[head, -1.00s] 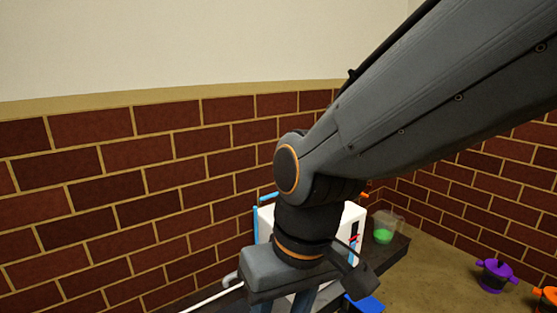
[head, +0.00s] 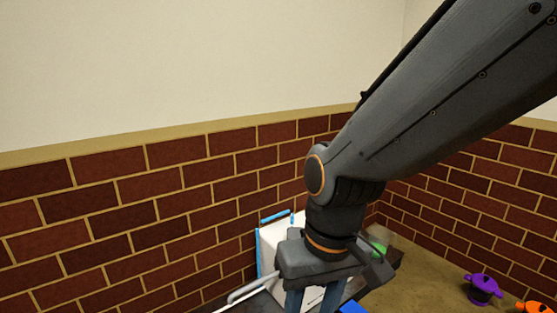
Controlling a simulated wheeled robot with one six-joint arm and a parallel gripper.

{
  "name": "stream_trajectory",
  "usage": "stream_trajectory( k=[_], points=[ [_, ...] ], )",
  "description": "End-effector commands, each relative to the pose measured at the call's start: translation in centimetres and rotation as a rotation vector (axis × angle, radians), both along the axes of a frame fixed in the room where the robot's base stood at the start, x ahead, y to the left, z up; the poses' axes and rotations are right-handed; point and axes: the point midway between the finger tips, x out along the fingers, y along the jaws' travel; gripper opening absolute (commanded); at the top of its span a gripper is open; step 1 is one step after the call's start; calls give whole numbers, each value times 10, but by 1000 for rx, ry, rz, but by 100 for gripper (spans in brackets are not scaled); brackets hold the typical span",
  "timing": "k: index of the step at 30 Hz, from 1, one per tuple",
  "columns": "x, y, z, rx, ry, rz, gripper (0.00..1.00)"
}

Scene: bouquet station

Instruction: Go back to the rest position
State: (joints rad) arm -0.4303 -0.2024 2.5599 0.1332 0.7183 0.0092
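My arm comes down from the upper right, and my gripper (head: 314,298) points downward at the bottom centre of the head view. Its two blue-grey fingers stand apart, with part of a white box showing between them. The fingertips are cut off by the lower picture edge. I see nothing held between the visible parts of the fingers.
The white box with blue edges (head: 267,254) stands behind my gripper, by the brick wall (head: 120,215). A clear container with green contents (head: 379,250) is partly hidden by my arm. A purple pot (head: 482,287) and an orange pot (head: 533,307) sit at lower right.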

Motion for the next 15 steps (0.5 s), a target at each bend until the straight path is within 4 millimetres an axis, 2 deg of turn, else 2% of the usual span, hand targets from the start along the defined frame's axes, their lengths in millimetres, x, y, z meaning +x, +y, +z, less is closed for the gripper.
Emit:
stream_trajectory(
  k=[1, 15],
  points=[
    [-2, -8, 18, -7, 3, -21, 40],
    [-4, -76, 101, -60, 21, -188, 40]
  ],
)
